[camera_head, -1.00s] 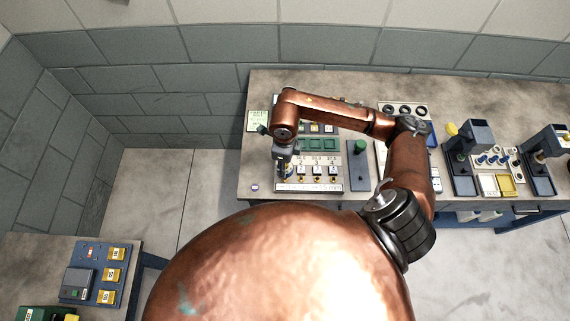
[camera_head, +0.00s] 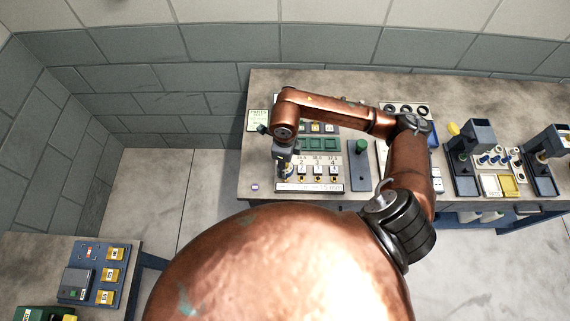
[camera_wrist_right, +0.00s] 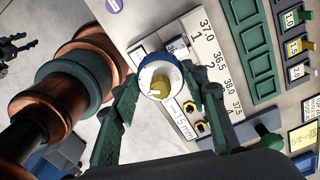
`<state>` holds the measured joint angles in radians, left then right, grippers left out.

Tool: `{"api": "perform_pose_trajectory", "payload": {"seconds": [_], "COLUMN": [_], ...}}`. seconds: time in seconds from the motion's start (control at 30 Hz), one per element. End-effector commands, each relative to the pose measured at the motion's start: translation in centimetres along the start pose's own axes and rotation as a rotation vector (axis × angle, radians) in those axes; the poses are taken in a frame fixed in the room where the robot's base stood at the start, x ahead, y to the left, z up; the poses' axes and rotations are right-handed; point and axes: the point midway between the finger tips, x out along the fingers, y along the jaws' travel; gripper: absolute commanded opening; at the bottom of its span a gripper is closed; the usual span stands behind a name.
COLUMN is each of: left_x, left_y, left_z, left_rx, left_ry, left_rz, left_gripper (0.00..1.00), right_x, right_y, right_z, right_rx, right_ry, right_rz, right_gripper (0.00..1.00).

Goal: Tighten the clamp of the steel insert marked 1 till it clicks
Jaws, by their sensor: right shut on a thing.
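The insert board (camera_head: 308,187) lies on the bench, with a column for each number. The plates marked 2, 3 and 4 (camera_head: 333,170) show, with yellow-and-black clamps (camera_head: 317,179) below them. My right gripper (camera_head: 285,168) points down over the leftmost column and hides most of it. In the right wrist view, the green fingers of my right gripper (camera_wrist_right: 163,90) are shut on a round tool (camera_wrist_right: 150,72) with a blue rim, white face and yellow centre. The figure 1 (camera_wrist_right: 195,37) shows beside it, under 37.0. The clamp of insert 1 is hidden beneath the tool. A dark pronged shape (camera_wrist_right: 14,47), perhaps my left gripper, is far off.
A green-knobbed device (camera_head: 359,160) stands right of the board. Green trays (camera_head: 315,145) lie behind it. Two blue presses (camera_head: 475,140) stand further right. A lower table (camera_head: 35,250) with a blue panel is at left.

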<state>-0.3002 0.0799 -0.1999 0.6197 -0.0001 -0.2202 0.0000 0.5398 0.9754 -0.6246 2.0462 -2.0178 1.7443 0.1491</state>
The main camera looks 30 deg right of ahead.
Motion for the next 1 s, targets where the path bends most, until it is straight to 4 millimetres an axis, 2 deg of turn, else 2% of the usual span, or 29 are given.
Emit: {"api": "perform_pose_trajectory", "payload": {"seconds": [1.0], "left_x": [0.99], "left_y": [0.07], "left_z": [0.1], "left_rx": [0.0], "left_ry": [0.0], "left_rz": [0.0], "left_gripper": [0.4], "right_x": [0.3], "right_y": [0.03], "right_z": [0.01], "right_rx": [0.0], "right_ry": [0.0], "right_rz": [0.001], "right_gripper": [0.12]}}
